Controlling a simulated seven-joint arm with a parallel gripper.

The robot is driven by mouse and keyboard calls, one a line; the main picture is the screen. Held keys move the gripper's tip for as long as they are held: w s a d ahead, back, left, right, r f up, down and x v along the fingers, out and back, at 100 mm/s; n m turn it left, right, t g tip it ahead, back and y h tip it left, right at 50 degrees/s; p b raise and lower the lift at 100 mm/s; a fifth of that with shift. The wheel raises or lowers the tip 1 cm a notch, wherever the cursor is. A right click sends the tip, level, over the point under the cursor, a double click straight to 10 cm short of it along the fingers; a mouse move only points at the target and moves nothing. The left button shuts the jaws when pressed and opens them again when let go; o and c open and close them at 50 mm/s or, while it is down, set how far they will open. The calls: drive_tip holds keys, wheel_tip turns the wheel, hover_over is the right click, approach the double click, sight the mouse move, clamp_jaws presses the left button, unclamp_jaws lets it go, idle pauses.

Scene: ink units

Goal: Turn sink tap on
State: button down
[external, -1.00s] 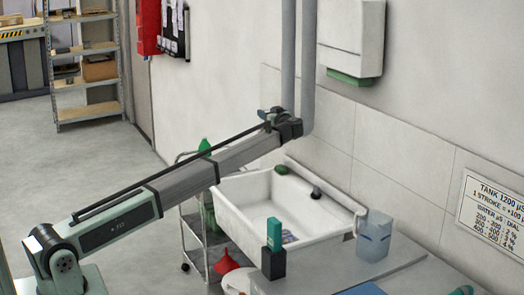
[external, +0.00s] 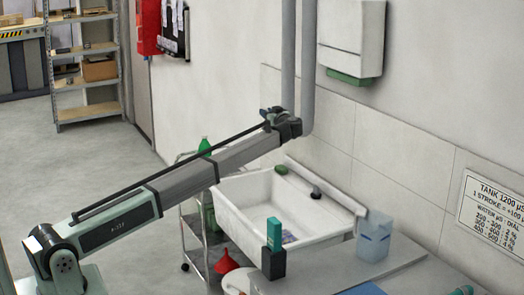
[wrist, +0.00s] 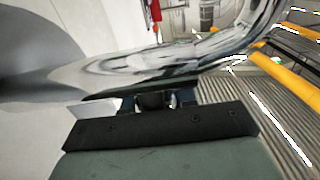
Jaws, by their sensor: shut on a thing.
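The white sink (external: 250,207) stands against the wall below my arm. My gripper (external: 283,119) is above the sink's back side, in front of the grey wall pipes. In the wrist view, a shiny chrome curved piece (wrist: 235,45), which looks like the tap, sweeps across just beyond my fingers. My gripper (wrist: 155,101) is shut there on a small dark part, seemingly of the tap; its shape is mostly hidden. The tap cannot be made out clearly in the external view, and no water stream is discernible.
Two grey pipes (external: 308,65) run down the wall close to my gripper. A clear jug (external: 374,238) and a green-and-black item (external: 274,250) stand at the sink's right. A trolley (external: 192,240) with a green bottle stands left of the sink.

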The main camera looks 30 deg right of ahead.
idle(0.3)
drive_tip(key=shift+n+y, duration=0.7)
drive_tip(key=shift+y, duration=0.4)
drive_tip(key=shift+a+n+g+y, duration=0.15)
drive_tip(key=shift+a+n+y, duration=0.2)
drive_tip(key=shift+y, duration=0.25)
drive_tip(key=shift+a+n+g+y, duration=0.2)
drive_tip(key=shift+n+y, duration=0.25)
drive_tip(key=shift+y, duration=0.15)
drive_tip(key=c, duration=0.9)
unclamp_jaws()
drive_tip(key=shift+s, duration=0.1)
drive_tip(key=v, duration=1.3)
drive_tip(key=shift+s+d, duration=0.15)
drive_tip(key=shift+s, duration=0.2)
